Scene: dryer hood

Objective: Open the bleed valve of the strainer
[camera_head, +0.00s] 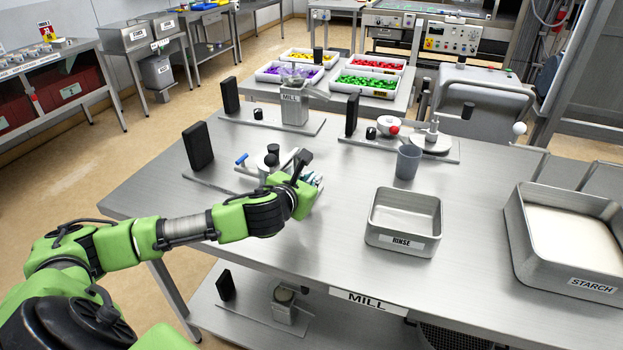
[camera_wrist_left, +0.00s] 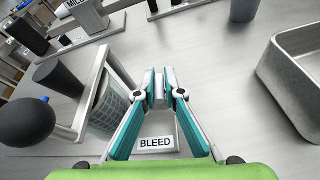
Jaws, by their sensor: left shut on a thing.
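The strainer (camera_head: 262,160) stands on the steel table in the head view, with a blue-tipped handle at its left. In the left wrist view its mesh basket (camera_wrist_left: 109,104) shows beside a grey frame, left of the fingers. The BLEED label (camera_wrist_left: 156,143) sits below the fingertips, between the finger links. My left gripper (camera_wrist_left: 158,90) is shut on a small grey piece by this label, which seems to be the bleed valve handle; the fingers hide most of it. In the head view my left gripper (camera_head: 312,180) is at the strainer's right side, partly hidden by my wrist. My right gripper does not show.
A RINSE tray (camera_head: 373,235), a grey cup (camera_head: 408,162) and a STARCH tray (camera_head: 514,215) stand to the right. A black upright block (camera_head: 198,147) is left of the strainer. The MILL unit (camera_head: 294,108) stands behind. The table's front left is clear.

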